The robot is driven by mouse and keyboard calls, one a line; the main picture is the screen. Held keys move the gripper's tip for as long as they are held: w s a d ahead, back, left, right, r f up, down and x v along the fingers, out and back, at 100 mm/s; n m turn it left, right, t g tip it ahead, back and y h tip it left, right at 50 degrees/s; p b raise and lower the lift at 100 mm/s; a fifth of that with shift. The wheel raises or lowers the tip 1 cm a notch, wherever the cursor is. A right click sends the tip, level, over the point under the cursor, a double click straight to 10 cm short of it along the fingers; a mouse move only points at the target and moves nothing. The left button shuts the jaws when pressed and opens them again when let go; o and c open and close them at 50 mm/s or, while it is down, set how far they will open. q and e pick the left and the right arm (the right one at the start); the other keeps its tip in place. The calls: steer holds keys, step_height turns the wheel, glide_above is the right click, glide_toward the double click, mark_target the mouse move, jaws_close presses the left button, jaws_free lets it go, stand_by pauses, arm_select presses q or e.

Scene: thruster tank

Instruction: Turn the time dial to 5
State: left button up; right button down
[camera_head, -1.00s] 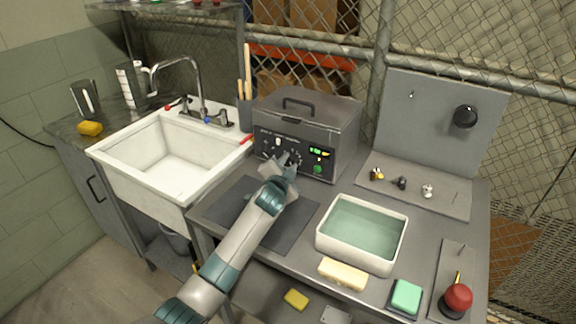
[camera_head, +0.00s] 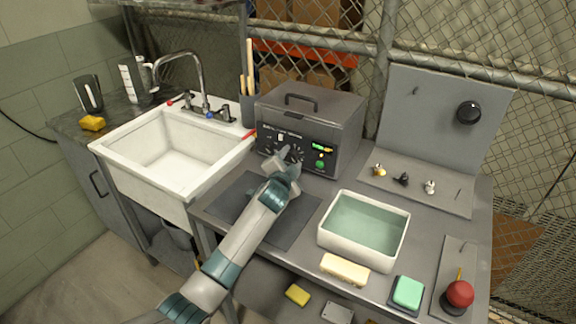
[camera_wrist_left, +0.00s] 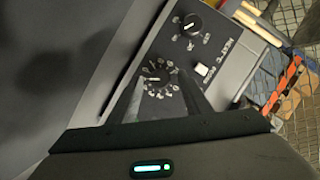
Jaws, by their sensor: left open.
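The ultrasonic tank (camera_head: 312,118) is a grey box with a lid handle, standing on the bench, its dark control panel facing me. My left gripper (camera_head: 289,155) is in front of that panel, covering part of the dials. In the left wrist view a black dial (camera_wrist_left: 156,77) with a white pointer and a ring of printed marks lies between the two open fingers of the left gripper (camera_wrist_left: 158,90). The marks are too small to read surely. A second dial (camera_wrist_left: 191,24) sits farther along the panel, with a white switch (camera_wrist_left: 202,70) nearby. My right gripper is not in view.
A white basin of liquid (camera_head: 363,230) stands right of my left arm. A dark mat (camera_head: 240,197) lies under the arm. A sink (camera_head: 170,150) is at the left, and a grey pegboard stand (camera_head: 440,110) is at the back right.

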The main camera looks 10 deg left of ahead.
arm_select(q)
steer(key=shift+s, duration=0.1)
steer(key=shift+v, duration=0.85)
steer(key=b+v, duration=0.2)
steer(key=v, duration=1.3)
steer(key=shift+s, duration=0.25)
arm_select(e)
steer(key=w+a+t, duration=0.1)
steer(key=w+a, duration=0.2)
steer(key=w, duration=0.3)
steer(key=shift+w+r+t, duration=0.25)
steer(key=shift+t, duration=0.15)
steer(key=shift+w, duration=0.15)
